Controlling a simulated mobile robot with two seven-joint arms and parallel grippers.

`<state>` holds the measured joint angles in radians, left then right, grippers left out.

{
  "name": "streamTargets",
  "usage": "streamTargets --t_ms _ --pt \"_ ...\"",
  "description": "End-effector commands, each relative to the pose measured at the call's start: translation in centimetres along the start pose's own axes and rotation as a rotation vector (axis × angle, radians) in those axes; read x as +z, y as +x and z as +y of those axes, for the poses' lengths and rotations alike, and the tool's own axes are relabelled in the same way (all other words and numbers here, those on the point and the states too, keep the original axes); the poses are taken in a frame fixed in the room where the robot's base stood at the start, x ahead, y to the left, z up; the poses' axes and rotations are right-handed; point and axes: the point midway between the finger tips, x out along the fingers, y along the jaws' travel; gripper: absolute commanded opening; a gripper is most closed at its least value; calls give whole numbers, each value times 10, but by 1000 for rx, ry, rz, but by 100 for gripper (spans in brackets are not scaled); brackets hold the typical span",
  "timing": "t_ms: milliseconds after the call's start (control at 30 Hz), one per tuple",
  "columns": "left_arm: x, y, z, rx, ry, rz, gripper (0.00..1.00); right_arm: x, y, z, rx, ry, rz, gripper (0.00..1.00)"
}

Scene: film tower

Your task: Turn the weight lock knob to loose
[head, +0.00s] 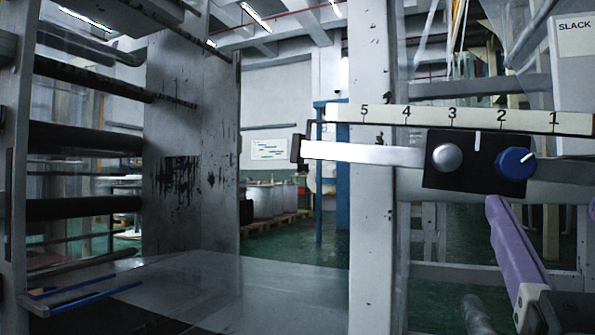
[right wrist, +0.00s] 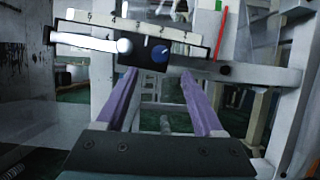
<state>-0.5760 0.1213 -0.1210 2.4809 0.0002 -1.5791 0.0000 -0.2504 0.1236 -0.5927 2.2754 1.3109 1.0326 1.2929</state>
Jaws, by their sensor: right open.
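The weight lock knob is a round blue knob (head: 515,163) with a white pointer line towards the upper right. It sits on the right part of a black weight block (head: 478,178), beside a silver round knob (head: 447,158). In the right wrist view the blue knob (right wrist: 160,54) lies just beyond the fingertips, between them. My right gripper (right wrist: 158,73) is open and empty, its two purple fingers apart and pointing at the block. In the head view it (head: 542,206) is just below the knob, not visibly touching it. My left gripper is not in view.
A white scale (head: 430,116) numbered 5 to 1 runs above a metal bar (head: 375,154) carrying the block. A white box marked SLACK (head: 573,75) is at upper right. A grey post (head: 370,240) stands left of the block. Rollers (head: 85,137) fill the left side.

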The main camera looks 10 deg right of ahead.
Motion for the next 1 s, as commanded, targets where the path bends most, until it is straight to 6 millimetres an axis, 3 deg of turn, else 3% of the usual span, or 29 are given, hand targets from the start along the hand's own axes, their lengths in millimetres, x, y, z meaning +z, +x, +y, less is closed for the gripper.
streamTargets --t_ms 500,900,1000 --pt "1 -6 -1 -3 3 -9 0 2 85 0 1 -2 -5 70" --pt "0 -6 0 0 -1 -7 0 1 95 0 1 -3 -2 70" --pt "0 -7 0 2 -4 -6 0 1 95 0 1 -3 -2 59"
